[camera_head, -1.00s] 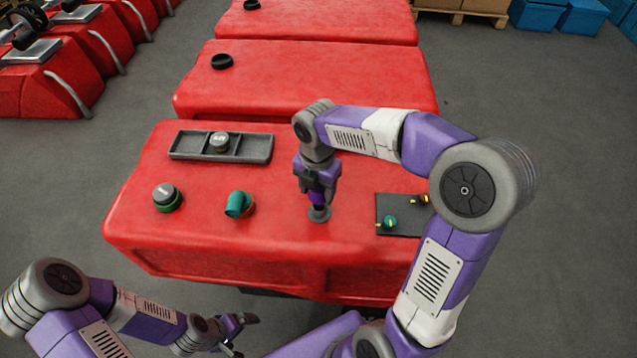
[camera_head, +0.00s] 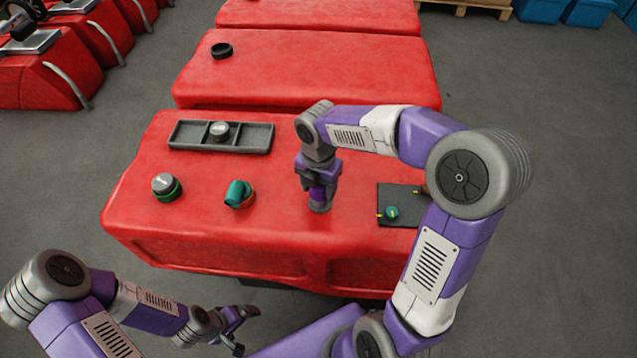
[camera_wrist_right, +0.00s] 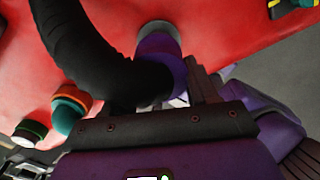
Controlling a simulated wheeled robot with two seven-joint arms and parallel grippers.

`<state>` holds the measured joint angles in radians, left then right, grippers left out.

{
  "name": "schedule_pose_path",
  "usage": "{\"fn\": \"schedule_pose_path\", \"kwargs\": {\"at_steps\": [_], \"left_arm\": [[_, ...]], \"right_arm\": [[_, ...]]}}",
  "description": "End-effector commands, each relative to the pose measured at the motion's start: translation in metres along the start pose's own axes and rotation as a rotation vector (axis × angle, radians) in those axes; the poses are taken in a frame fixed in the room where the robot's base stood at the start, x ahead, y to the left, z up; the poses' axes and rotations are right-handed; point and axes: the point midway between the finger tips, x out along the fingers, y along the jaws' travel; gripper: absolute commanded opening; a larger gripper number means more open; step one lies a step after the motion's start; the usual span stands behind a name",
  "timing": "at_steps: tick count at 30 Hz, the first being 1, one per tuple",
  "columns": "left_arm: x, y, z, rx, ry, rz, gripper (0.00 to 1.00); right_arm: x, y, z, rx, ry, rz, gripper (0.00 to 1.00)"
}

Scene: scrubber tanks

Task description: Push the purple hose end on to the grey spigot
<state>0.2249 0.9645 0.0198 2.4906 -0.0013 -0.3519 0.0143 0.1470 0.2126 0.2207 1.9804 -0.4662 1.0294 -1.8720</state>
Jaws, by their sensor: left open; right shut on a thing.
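My right gripper (camera_head: 319,180) points down over the near red tank and is shut on the purple hose end (camera_head: 318,194). The hose end is upright and sits right over the grey spigot (camera_head: 319,207), of which only the low round base shows. In the right wrist view the purple hose end (camera_wrist_right: 160,46) reaches down to a greyish ring at the red surface, with black hose (camera_wrist_right: 85,50) bending away from it. How far it is seated I cannot tell. My left gripper (camera_head: 244,329) is open and empty, in front of the tank's near edge.
On the near red tank (camera_head: 285,235) stand a teal elbow on an orange ring (camera_head: 239,194), a white cap with a green ring (camera_head: 166,187), and a black tray (camera_head: 180,134) holding a grey cap.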

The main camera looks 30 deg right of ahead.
Motion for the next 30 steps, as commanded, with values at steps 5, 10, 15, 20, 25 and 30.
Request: {"fn": "schedule_pose_path", "kwargs": {"at_steps": [5, 10, 15, 20, 25, 30], "left_arm": [[0.0056, -0.0021, -0.0002, 0.0, 0.0, 0.0, 1.0], [0.0048, -0.0018, -0.0002, 0.0, 0.0, 0.0, 1.0], [0.0047, -0.0017, -0.0002, 0.0, 0.0, 0.0, 1.0], [0.0023, -0.0008, -0.0001, 0.0, 0.0, 0.0, 1.0], [-0.0011, 0.0004, 0.0, 0.0, 0.0, 0.0, 1.0], [-0.0007, 0.0003, -0.0001, 0.0, 0.0, 0.0, 1.0]], "right_arm": [[0.0107, -0.0003, 0.0, 0.0, 0.001, -0.001, 0.27], [0.0097, -0.0003, 0.0, 0.0, 0.0, -0.001, 0.27], [0.0095, -0.0002, 0.0, 0.001, 0.0, -0.001, 0.27], [0.0089, -0.0002, -0.0003, 0.0, 0.001, -0.001, 0.27], [0.0088, 0.0, -0.0005, 0.0, 0.001, 0.0, 0.27], [0.0097, 0.0, -0.0005, 0.001, 0.0, 0.0, 0.27]]}}
